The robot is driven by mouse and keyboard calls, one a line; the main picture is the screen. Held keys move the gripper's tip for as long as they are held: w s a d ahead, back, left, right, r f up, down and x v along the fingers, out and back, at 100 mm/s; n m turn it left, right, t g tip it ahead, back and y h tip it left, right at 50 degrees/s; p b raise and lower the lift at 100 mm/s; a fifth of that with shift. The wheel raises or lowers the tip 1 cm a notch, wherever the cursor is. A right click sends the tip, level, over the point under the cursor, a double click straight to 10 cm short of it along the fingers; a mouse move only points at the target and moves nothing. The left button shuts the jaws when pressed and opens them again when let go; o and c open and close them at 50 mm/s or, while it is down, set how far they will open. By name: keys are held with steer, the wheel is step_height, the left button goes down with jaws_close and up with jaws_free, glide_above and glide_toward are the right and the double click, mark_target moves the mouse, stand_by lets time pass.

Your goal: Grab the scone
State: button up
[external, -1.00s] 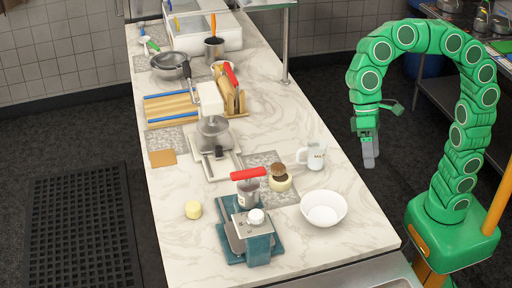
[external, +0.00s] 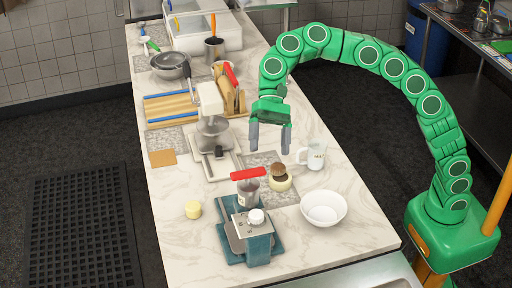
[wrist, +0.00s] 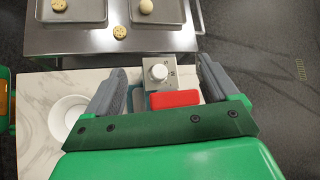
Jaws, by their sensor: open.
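I cannot tell for certain which thing is the scone. In the wrist view a pale round bun-like piece (wrist: 146,6) sits on a baking tray (wrist: 148,20) at the top edge. A small pale yellow round piece (external: 193,210) lies on the marble counter in the external view, left of the teal device. My gripper (external: 270,139) is open and empty above the counter's middle, fingers pointing down.
Flat speckled cookies (wrist: 120,33) lie on the steel table and a second tray. The counter's front-left is mostly clear.

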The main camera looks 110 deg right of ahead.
steer(key=w+d+f+m+t, duration=0.25)
steer(key=w+d, duration=0.25)
steer(key=d, duration=0.3)
steer(key=w+d+f+m+t, duration=0.1)
steer(key=w+d+f+m, duration=0.3)
steer(key=d, duration=0.4)
steer(key=w+d+f+m+t, duration=0.2)
steer(key=w+d+m, duration=0.2)
steer(key=w+d, duration=0.3)
steer(key=y, duration=0.1)
glide_toward(195, 206)
steer(key=shift+w+a+f+n, duration=0.15)
steer(key=shift+w+f, duration=0.1)
steer(key=shift+f, duration=0.25)
steer(key=shift+w+a+f+n, duration=0.1)
steer(key=shift+w+f, duration=0.15)
steer(key=shift+f, duration=0.25)
steer(key=shift+x, duration=3.95)
steer(key=shift+d+f, duration=0.15)
steer(key=c, duration=1.1)
steer(key=shift+o, duration=0.2)
